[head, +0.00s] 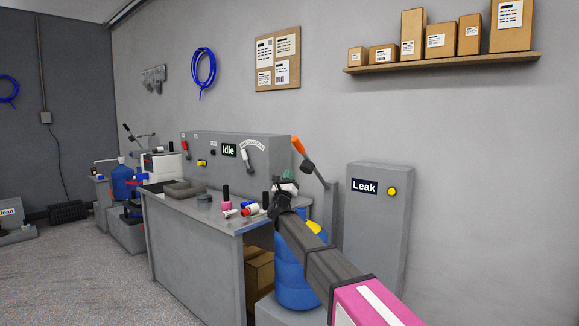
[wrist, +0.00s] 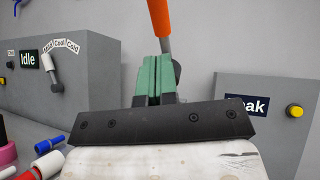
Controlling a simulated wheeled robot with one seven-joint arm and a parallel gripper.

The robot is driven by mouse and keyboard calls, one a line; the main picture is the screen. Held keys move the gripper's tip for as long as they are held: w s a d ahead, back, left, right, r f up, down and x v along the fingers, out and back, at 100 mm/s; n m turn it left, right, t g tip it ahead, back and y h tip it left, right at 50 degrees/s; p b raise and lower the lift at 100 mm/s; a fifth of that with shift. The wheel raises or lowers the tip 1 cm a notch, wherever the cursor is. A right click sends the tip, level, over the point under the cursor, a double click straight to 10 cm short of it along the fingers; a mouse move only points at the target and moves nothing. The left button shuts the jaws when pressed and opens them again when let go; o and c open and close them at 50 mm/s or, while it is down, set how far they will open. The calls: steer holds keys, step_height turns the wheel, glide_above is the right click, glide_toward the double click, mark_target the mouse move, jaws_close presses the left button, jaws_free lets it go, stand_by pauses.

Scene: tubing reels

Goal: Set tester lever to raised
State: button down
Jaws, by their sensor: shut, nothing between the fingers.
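A lever with an orange handle (head: 299,146) stands on a grey post between the bench and the grey Leak box (head: 375,225). It tilts up and to the left in the head view. In the wrist view the orange handle (wrist: 159,18) is at the top, just beyond my fingertips. My gripper (head: 289,177) is in front of and below the handle. Its green fingers (wrist: 152,75) are together and empty in the wrist view. They cover the lower lever shaft there, and I cannot tell whether they touch it.
The bench (head: 185,215) holds several small bottles and caps near its right corner. The Idle panel (head: 228,150) stands at its back with a smaller dial lever (head: 248,160). A blue drum (head: 290,275) stands below my arm. Open floor (head: 90,275) lies left.

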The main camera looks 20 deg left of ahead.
mark_target(297, 146)
steer(key=shift+y, duration=0.3)
steer(key=x, duration=1.2)
steer(key=shift+w+r, duration=0.25)
steer(key=shift+w, duration=0.1)
steer(key=shift+r, duration=0.1)
steer(key=shift+w+d, duration=0.1)
